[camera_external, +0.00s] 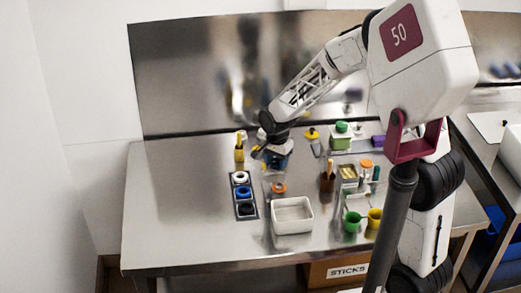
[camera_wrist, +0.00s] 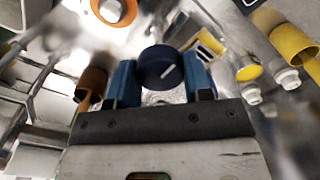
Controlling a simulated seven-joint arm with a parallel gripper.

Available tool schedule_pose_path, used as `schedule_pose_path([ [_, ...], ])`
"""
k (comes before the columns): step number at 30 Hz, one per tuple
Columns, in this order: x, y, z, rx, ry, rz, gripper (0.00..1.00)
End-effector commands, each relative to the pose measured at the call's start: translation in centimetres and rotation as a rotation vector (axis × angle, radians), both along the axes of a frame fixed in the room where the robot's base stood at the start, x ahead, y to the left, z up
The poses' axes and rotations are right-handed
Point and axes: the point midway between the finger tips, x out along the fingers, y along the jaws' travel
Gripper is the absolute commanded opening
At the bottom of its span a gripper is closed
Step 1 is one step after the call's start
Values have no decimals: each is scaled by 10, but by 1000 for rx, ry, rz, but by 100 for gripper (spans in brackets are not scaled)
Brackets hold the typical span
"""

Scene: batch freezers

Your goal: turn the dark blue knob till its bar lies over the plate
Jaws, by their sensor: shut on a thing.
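The dark blue knob (camera_wrist: 160,62) is in the upper middle of the wrist view, with a short white line on its face, slanted up to the right. My gripper (camera_wrist: 160,80) has its two blue fingers on either side of the knob and is shut on it. In the external view my gripper (camera_external: 276,152) is low over the far middle of the table, and it hides most of the knob there. I cannot clearly make out the bar or the plate; bright metal shows just below the knob in the wrist view.
A dark rack (camera_external: 245,210) with white, blue and black rings lies left of a white tray (camera_external: 292,228). A yellow bottle (camera_external: 239,154) stands left of my gripper. Green and yellow cups (camera_external: 352,220) stand to the right. The table's left side is clear.

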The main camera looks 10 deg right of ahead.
Motion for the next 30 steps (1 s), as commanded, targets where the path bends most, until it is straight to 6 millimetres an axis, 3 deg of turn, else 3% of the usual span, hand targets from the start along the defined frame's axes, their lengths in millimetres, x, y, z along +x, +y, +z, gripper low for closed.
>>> schedule_pose_path([
  [11,0,0,0,0,0,223,23],
  [30,1,0,1,0,-1,824,23],
])
